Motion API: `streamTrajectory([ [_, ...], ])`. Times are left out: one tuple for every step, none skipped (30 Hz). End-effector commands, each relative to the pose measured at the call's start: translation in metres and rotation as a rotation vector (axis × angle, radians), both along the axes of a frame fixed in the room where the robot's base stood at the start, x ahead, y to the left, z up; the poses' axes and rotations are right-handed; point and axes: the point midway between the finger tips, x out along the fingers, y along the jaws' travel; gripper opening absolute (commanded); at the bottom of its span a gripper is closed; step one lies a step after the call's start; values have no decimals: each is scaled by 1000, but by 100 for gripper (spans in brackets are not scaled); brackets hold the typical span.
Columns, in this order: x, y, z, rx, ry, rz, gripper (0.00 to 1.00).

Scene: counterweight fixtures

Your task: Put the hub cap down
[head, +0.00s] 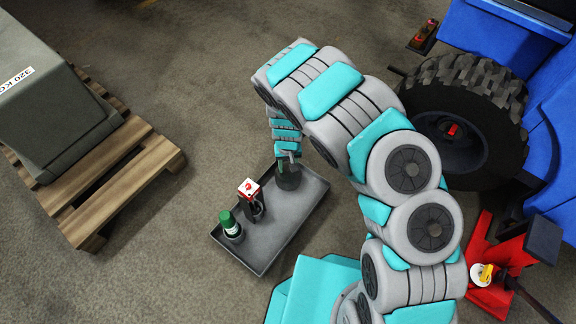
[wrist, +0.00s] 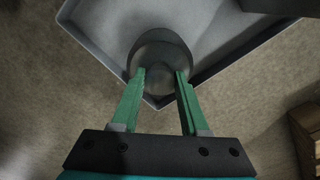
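The hub cap is a dark grey round piece (head: 289,180) at the far right end of the grey tray (head: 262,262). In the wrist view the hub cap (wrist: 160,45) shows as a dark disc with a narrower part toward me. My gripper (head: 288,159) points down at it from above. The green fingers of my gripper (wrist: 160,76) stand on both sides of the narrower part and appear to touch it. The cap is over the tray's corner; whether its underside rests on the tray floor is hard to tell.
The tray also holds a green-capped bottle (head: 231,226) and a red and white box (head: 249,190). A wooden pallet (head: 150,170) with a grey 320 KG block (head: 60,100) is at left. A big tyre (head: 462,75) on a blue vehicle and a red stand (head: 490,290) are at right.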

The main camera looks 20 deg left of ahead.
Motion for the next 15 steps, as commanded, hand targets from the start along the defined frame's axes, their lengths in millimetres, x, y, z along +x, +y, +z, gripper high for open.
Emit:
streamTrajectory([
  [0, 0, 0, 0, 0, 0, 51],
  [0, 0, 0, 0, 0, 0, 55],
  [0, 0, 0, 0, 0, 0, 59],
  [0, 0, 0, 0, 0, 0, 63],
  [0, 0, 0, 0, 0, 0, 66],
  [0, 0, 0, 0, 0, 0, 70],
  [0, 0, 0, 0, 0, 0, 71],
  [0, 0, 0, 0, -1, 0, 71],
  [0, 0, 0, 0, -1, 1, 71],
  [0, 0, 0, 0, -1, 1, 71],
  [0, 0, 0, 0, -1, 0, 71],
  [0, 0, 0, 0, -1, 1, 71],
  [0, 0, 0, 0, -1, 1, 71],
  [0, 0, 1, 0, -1, 1, 71],
  [0, 0, 1, 0, -1, 1, 71],
])
